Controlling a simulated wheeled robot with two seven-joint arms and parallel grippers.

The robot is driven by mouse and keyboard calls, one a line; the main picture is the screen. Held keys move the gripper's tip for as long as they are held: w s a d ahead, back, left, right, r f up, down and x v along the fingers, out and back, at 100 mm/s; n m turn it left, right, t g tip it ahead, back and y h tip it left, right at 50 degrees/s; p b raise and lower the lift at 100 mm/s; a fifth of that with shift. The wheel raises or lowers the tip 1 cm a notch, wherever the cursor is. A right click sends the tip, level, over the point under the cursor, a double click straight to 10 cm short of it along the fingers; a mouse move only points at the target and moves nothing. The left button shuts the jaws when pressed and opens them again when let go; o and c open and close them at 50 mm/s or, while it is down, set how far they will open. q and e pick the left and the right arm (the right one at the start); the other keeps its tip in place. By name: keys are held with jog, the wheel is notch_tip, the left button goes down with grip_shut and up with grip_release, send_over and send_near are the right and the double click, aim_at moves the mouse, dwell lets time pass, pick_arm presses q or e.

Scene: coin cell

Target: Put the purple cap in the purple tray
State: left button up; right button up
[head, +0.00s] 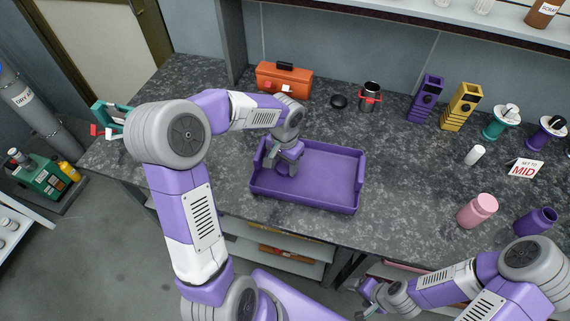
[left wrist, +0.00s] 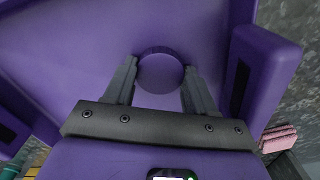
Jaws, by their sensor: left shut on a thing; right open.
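The purple tray (head: 325,180) lies on the dark countertop in the middle of the head view. My left gripper (head: 284,168) points down inside the tray's left part. In the left wrist view the purple cap (left wrist: 160,72) is a round disc between the fingertips of my left gripper (left wrist: 160,85), which is shut on it. The tray floor (left wrist: 70,45) shows around the cap; I cannot tell whether the cap touches it. The cap is hidden in the head view. My right gripper (head: 366,300) is open and empty, low in front of the counter.
An orange toolbox (head: 284,80), a black disc (head: 338,101) and a dark canister (head: 370,97) stand behind.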

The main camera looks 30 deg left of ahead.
aim_at(285, 166)
pick_arm(q)
jog(key=shift+f, duration=0.15)
jog(key=o, duration=1)
jog(key=shift+r, duration=0.2)
notch_tip(285, 166, up, 12)
jog(key=p, duration=0.4)
jog(key=shift+r, duration=0.1)
